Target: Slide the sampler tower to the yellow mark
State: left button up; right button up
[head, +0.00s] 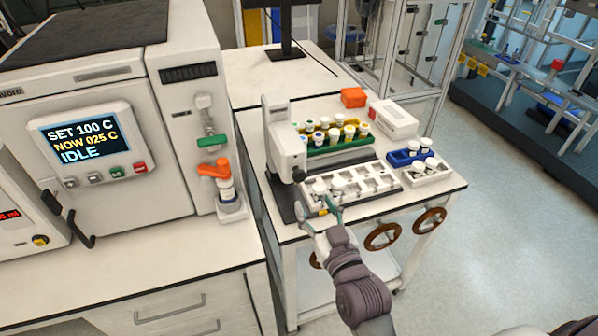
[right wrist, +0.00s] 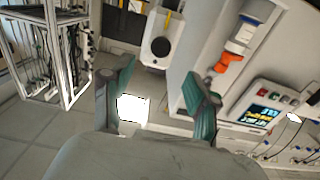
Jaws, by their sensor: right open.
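The sampler tower (head: 283,138) is a white upright column with a dark round knob low on its side. It stands on a dark base (head: 284,200) at the left of the white bench. In the right wrist view a white body with a dark round knob (right wrist: 160,46) looks like the tower, with a yellow strip (right wrist: 168,20) by it. My right gripper (head: 317,203) is open, its teal fingers apart at the bench's front edge, in front of the tower and apart from it. The wrist view shows nothing between the fingers (right wrist: 160,72). My left gripper is out of view.
A white tray (head: 385,190) with a few vials lies close behind my right gripper. A green rack (head: 345,146) of vials, a blue rack (head: 398,158), a white box (head: 394,121) and an orange block (head: 353,97) stand farther back. The reactor (head: 120,160) is at the left.

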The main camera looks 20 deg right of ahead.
aim_at(300, 178)
jog(key=w+p, duration=0.2)
jog(key=w, duration=0.9)
jog(key=shift+a, duration=0.2)
grip_shut()
